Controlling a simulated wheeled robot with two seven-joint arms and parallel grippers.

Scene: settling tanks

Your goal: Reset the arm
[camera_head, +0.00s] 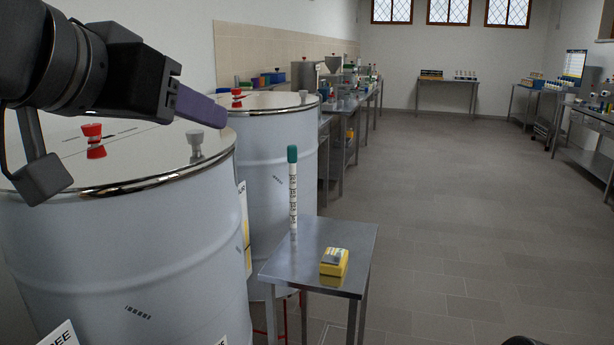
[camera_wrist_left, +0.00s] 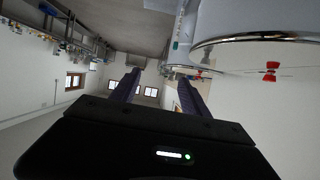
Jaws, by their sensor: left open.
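My left gripper (camera_head: 201,106) comes in from the upper left in the head view, above the lid of the near tank (camera_head: 120,235). In the left wrist view its two purple fingers (camera_wrist_left: 157,88) stand apart with nothing between them. That view is upside down, with the tanks at the upper right. My right gripper does not show; a small dark shape sits at the bottom right edge of the head view, and I cannot tell what it is.
A second tank (camera_head: 285,150) stands behind the near one. A small steel table (camera_head: 300,262) holds an upright tube with a green cap (camera_head: 293,190) and a yellow device (camera_head: 335,262). Benches with lab items line the walls. The floor (camera_head: 450,220) at the right is clear.

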